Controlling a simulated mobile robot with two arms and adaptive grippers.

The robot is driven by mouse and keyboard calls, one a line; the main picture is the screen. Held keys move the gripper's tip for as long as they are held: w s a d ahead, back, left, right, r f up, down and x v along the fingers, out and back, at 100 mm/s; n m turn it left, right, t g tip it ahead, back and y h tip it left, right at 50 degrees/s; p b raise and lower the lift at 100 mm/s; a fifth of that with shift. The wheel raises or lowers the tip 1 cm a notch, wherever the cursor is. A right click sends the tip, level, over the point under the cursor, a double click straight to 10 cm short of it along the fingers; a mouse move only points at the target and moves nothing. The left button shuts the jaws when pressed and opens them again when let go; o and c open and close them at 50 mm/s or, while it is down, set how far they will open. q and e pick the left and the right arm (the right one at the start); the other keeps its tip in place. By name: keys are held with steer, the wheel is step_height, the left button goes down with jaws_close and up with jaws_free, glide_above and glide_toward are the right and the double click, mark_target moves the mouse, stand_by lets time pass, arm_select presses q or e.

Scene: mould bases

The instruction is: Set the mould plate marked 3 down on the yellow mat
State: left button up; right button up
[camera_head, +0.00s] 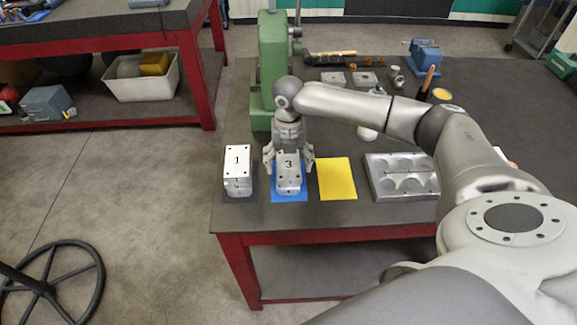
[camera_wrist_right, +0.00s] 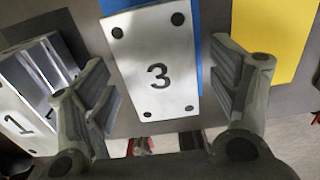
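The mould plate marked 3 (camera_head: 289,180) is a light metal block with dark corner holes. It sits over the blue mat (camera_head: 275,198) near the table's front edge. My right gripper (camera_head: 289,160) is above it, pointing down, with one finger on each side. In the right wrist view the plate (camera_wrist_right: 158,60) lies between the spread fingers (camera_wrist_right: 165,95), with slim gaps beside it. The yellow mat (camera_head: 338,178) lies flat and bare just right of the blue mat; it also shows in the wrist view (camera_wrist_right: 268,35). My left gripper is not in view.
A block marked 1 (camera_head: 238,160) stands left of the blue mat, close to my gripper. A metal tray with round hollows (camera_head: 400,193) lies right of the yellow mat. A green machine (camera_head: 272,60) stands behind. Grey table (camera_head: 330,215) shows in front of the mats.

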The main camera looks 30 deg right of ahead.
steer(key=shift+r, duration=0.1)
steer(key=c, duration=1.5)
